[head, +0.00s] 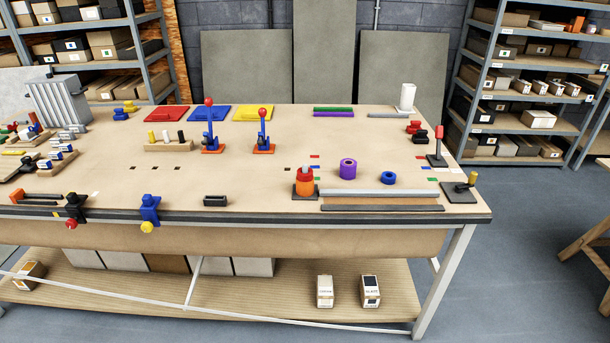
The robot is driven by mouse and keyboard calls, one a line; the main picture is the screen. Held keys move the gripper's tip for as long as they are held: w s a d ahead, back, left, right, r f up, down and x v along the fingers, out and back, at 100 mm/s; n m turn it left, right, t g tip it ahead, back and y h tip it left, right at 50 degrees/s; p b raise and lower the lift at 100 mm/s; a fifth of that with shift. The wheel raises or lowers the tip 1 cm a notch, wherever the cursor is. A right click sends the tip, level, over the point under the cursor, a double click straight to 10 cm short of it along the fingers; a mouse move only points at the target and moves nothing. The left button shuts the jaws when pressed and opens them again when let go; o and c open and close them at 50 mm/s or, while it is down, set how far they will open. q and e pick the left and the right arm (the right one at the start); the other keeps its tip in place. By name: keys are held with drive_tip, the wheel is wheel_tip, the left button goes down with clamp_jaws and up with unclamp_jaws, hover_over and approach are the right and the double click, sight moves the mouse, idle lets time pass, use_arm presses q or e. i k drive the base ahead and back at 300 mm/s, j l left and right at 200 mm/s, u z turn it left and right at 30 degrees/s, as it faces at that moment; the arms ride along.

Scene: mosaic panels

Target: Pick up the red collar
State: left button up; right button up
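A red ring-like piece (305,173), which may be the red collar, sits on top of an orange cylinder (305,188). The orange cylinder stands on a dark square base (296,194) near the front edge of the workbench, right of centre. Neither of my grippers is in view.
The workbench (250,190) has grey and brown bars (378,194) along its front right. Two red-knobbed blue toggle clamps (209,135) stand mid-bench. Clamps, including a blue one (149,209), grip the front edge. The front middle is mostly clear.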

sight(300, 177)
drive_tip(key=i+u, duration=0.35)
drive_tip(key=i+l+u, duration=0.35)
drive_tip(key=i, duration=0.2)
drive_tip(key=i+l+u, duration=0.2)
drive_tip(key=i+u, duration=0.15)
drive_tip(key=i, duration=0.05)
